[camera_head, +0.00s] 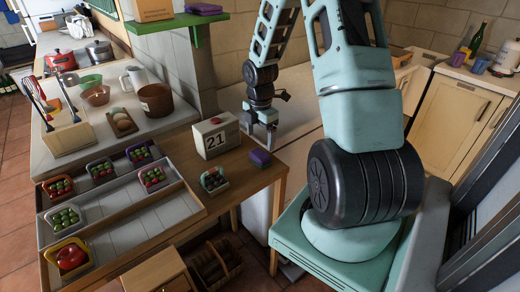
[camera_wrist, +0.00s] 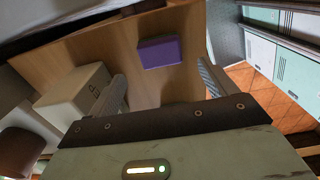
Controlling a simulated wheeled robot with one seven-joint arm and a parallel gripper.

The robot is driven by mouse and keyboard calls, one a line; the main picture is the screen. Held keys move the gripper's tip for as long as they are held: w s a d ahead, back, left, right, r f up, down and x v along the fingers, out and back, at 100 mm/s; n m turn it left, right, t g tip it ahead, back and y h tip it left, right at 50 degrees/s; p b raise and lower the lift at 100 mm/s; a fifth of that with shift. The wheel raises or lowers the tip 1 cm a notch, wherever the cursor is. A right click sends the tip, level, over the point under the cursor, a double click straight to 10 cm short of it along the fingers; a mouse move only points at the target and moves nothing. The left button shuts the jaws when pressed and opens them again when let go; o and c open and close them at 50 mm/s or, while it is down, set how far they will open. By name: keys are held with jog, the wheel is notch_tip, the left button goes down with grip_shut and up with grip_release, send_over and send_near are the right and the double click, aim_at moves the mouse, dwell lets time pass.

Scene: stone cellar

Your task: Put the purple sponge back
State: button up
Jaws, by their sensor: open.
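A purple sponge (camera_head: 260,158) lies on the wooden table (camera_head: 235,178), near its right end. In the wrist view the sponge (camera_wrist: 160,52) lies ahead, between the lines of my two fingers and beyond their tips. My gripper (camera_head: 262,128) is open and empty, above and behind the sponge; its fingers also show in the wrist view (camera_wrist: 163,85). Another purple block (camera_head: 204,9) lies on the green shelf (camera_head: 180,22) at the top; I cannot tell whether it is a sponge too.
Trays with several fruit containers (camera_head: 110,215) fill the left. A brown pot (camera_head: 156,99) stands on the counter behind.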

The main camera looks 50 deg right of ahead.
aim_at(260, 154)
jog(key=a+r+m, duration=0.2)
jog(key=a+r, duration=0.3)
jog(key=a, duration=0.7)
jog(key=a+r+m, duration=0.1)
jog(key=a+r, duration=0.4)
jog(key=a, duration=0.7)
jog(key=s+a+r+m, duration=0.2)
jog(key=s+a, duration=0.6)
jog(key=s+a+r+m, duration=0.2)
jog(key=s+a, duration=0.6)
jog(key=s, duration=0.1)
jog(key=shift+a+r+m+y, duration=0.15)
jog(key=shift+a+m+y, duration=0.15)
jog(key=shift+a, duration=0.05)
